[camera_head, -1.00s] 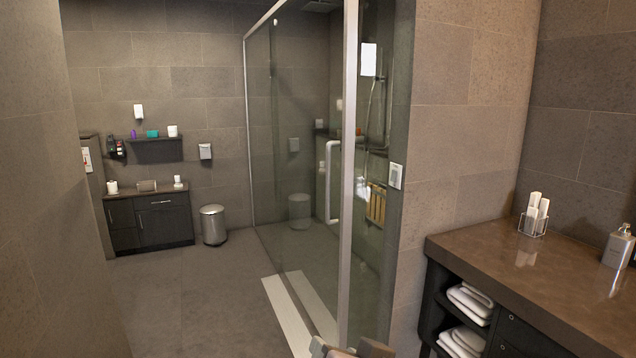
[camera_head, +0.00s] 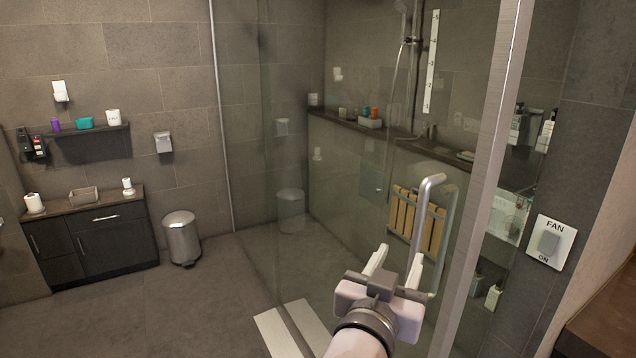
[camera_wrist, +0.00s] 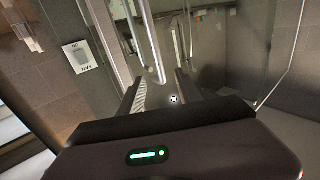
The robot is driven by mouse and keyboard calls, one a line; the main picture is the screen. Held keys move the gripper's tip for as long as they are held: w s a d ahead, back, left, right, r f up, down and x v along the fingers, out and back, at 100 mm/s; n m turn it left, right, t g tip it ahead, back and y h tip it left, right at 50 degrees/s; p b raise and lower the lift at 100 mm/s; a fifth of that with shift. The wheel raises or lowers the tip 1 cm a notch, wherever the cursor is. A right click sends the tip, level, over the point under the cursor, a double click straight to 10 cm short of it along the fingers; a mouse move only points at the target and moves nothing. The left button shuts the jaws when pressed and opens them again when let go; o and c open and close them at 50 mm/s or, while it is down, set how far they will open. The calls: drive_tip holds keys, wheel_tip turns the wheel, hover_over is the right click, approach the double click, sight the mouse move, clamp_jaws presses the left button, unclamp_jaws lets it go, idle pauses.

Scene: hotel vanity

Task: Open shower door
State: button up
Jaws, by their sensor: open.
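The glass shower door (camera_head: 345,205) stands at the centre-right in the head view, beside a metal post, and looks closed. Its vertical, light-grey bar handle (camera_head: 427,205) is just beyond my gripper (camera_head: 400,254). My gripper is open and empty, its two fingers pointing at the handle's lower part. In the wrist view, the handle (camera_wrist: 146,45) runs down between the lines of the two fingers of my gripper (camera_wrist: 158,75), and its bent end sits near the fingertips. I cannot tell whether the fingers touch it.
A fan switch (camera_head: 550,243) is on the wall right of the post. A bin (camera_head: 182,238) and a dark cabinet (camera_head: 95,243) stand at the far left wall. The floor between is clear.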

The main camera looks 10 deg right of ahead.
sight(420, 216)
drive_tip(key=p+x, duration=0.1)
drive_tip(key=x, duration=0.4)
drive_tip(key=p+x, duration=0.1)
drive_tip(key=x, duration=1.1)
drive_tip(key=shift+s+d+r+p, duration=0.1)
drive_tip(key=shift+d+r+p, duration=0.2)
drive_tip(key=shift+r+p, duration=0.1)
clamp_jaws()
idle(0.3)
